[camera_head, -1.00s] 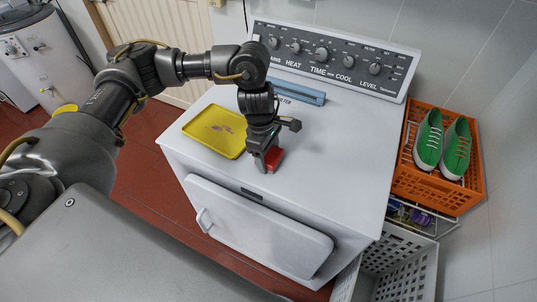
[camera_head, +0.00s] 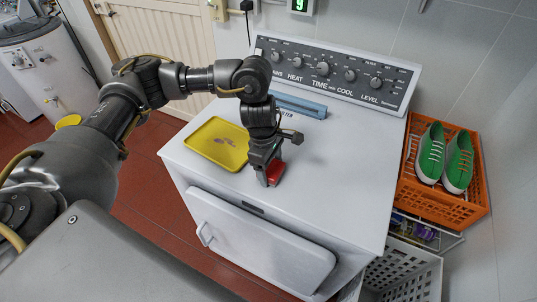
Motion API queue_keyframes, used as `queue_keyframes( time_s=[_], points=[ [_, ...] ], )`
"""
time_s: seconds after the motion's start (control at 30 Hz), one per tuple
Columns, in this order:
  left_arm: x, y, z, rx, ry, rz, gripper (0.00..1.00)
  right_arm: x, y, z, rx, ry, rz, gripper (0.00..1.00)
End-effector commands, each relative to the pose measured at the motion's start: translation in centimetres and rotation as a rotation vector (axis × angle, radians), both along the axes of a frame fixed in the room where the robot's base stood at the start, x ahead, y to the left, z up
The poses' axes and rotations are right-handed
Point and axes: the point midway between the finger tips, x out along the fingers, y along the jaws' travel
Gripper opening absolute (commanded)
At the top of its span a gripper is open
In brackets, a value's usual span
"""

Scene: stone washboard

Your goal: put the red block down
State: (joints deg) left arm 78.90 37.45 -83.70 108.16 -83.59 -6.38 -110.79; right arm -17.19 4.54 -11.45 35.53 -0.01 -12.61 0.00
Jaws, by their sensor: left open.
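The red block (camera_head: 274,173) rests on the white top of the dryer-like machine (camera_head: 330,185), near its front edge. My left gripper (camera_head: 267,177) points down at the block, with its jaws open around or right beside it. A finger hides part of the block. My right gripper is not in view.
A yellow tray (camera_head: 217,144) lies on the machine top left of the gripper. A blue bar-shaped object (camera_head: 298,105) lies behind, near the control panel (camera_head: 335,68). An orange crate (camera_head: 425,203) with green shoes (camera_head: 445,158) stands at right. The machine top right of the block is clear.

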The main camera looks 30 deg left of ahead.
Motion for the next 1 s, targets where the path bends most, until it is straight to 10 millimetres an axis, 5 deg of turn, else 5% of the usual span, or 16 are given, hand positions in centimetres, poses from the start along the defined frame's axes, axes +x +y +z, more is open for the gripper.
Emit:
queue_keyframes(
  time_s=[0.13, 0.6, 1.0],
  points=[
    [-0.8, 0.0, 0.6, 0.003, 0.023, -0.012, 0.89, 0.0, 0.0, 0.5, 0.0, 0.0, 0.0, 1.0],
    [-0.5, 1.5, 10.0, 0.005, 0.014, -0.005, 0.89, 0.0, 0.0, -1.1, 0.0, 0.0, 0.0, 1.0],
    [-0.6, 1.8, 12.2, 0.004, 0.017, -0.006, 0.89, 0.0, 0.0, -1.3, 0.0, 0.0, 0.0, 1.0]
  ],
)
